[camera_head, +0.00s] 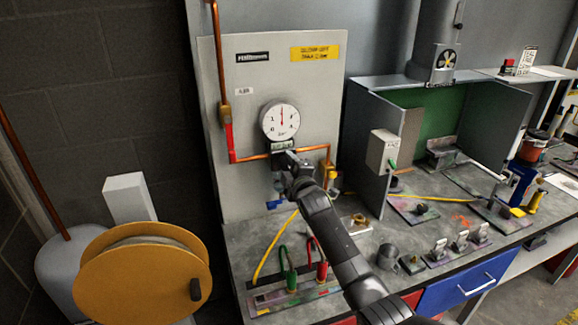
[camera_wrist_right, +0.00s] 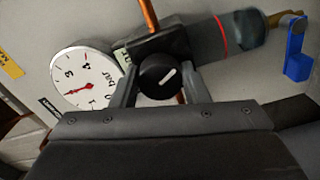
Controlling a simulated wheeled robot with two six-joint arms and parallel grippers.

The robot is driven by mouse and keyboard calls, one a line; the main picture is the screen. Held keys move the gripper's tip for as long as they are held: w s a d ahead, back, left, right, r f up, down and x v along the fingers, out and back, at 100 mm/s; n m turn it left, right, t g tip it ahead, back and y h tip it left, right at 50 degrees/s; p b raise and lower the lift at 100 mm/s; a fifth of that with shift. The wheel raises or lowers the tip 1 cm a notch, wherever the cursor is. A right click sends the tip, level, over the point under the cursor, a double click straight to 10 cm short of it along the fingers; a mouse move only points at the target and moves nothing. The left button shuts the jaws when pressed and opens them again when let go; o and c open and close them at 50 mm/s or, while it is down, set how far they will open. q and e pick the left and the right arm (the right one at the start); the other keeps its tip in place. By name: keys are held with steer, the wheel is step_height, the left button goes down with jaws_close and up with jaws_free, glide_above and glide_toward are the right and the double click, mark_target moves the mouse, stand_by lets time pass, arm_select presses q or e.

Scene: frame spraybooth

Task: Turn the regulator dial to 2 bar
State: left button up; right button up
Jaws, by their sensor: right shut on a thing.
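The regulator dial is a round black knob with a white line (camera_wrist_right: 160,76), sitting on the dark regulator body below the gauge. My right gripper (camera_head: 291,168) reaches up to it from below in the head view. In the right wrist view its two fingers stand on either side of the knob, shut on it. The white round gauge (camera_head: 280,122) has a red needle pointing nearly straight up in the head view; the number at its tip is too small to read. The gauge also shows at left in the wrist view (camera_wrist_right: 92,92). My left gripper is out of view.
A copper pipe with a red section (camera_head: 229,140) runs left of the gauge.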

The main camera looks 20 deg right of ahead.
steer(key=o, duration=1)
steer(key=shift+s, duration=0.1)
steer(key=s+b, duration=0.1)
steer(key=s, duration=0.4)
steer(key=s+b, duration=0.1)
steer(key=s, duration=0.5)
steer(key=s+b, duration=0.1)
steer(key=s, duration=0.5)
steer(key=shift+s+d+b, duration=0.1)
steer(key=shift+d+b, duration=0.15)
steer(key=shift+b, duration=0.05)
steer(key=shift+f, duration=0.1)
